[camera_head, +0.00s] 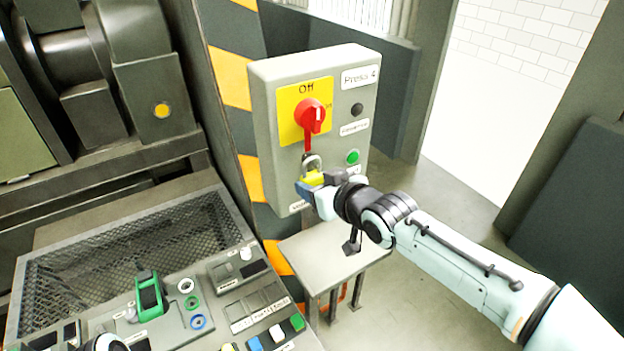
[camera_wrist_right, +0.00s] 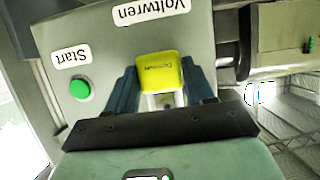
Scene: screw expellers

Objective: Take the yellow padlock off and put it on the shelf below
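The yellow padlock (camera_head: 313,178) is at the front of the grey switch box (camera_head: 264,110), just under the red rotary switch (camera_head: 311,116). Its silver shackle rises to the lower end of the red lever; whether it still passes through there I cannot tell. My right gripper (camera_head: 311,188) is at the padlock. In the right wrist view, the padlock (camera_wrist_right: 160,72) fills the space between the two blue fingers, which appear to touch its sides. The grey shelf (camera_head: 322,262) stands below the box, its visible top bare. My left gripper does not show clearly.
A green start button (camera_head: 353,157) sits right beside my right gripper. A control console (camera_head: 215,300) with several buttons and a green switch (camera_head: 149,296) lies at lower left. A striped post (camera_head: 232,78) stands behind the box. Open floor lies right of the shelf.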

